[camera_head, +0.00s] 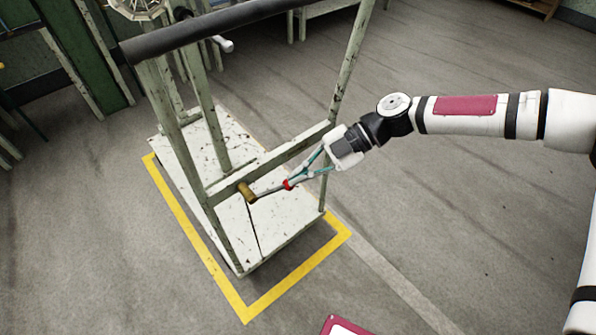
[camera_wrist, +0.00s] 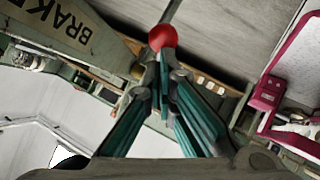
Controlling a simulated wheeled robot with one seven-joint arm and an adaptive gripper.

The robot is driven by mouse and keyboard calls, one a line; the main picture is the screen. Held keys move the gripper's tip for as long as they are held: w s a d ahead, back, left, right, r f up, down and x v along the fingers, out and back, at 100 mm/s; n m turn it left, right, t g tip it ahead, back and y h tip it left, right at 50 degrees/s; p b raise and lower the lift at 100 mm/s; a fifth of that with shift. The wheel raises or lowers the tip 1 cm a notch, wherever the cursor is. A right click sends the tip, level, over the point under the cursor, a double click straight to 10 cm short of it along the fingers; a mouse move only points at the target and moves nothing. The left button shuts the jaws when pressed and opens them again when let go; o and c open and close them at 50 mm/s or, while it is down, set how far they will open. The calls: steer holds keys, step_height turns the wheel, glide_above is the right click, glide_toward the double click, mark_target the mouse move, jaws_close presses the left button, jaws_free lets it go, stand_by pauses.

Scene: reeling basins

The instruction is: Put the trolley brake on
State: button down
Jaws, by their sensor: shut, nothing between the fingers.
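The trolley (camera_head: 190,163) is a chipped pale frame with a flat deck and a dark push bar. Its brake lever (camera_head: 268,190) is a thin rod running from a brass-coloured hub on the lower crossbar to a red knob (camera_head: 288,184). In the wrist view the red knob (camera_wrist: 162,37) sits just beyond my fingertips, and a plate (camera_wrist: 62,24) reads "BRAKE". My gripper (camera_head: 294,181) is shut and empty, its tips at the knob; I cannot tell whether they touch it. The fingers also show in the wrist view (camera_wrist: 162,72).
A yellow line (camera_head: 195,238) on the floor runs around the trolley deck. Green framework (camera_head: 85,60) stands at the back left, and a pale wheel (camera_head: 138,8) shows above the push bar. The grey floor to the right is largely clear below my arm.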

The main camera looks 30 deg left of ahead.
steer(key=shift+s+f+b, duration=0.2)
steer(key=shift+f+b, duration=0.85)
steer(key=shift+f, duration=0.7)
steer(key=shift+a, duration=0.1)
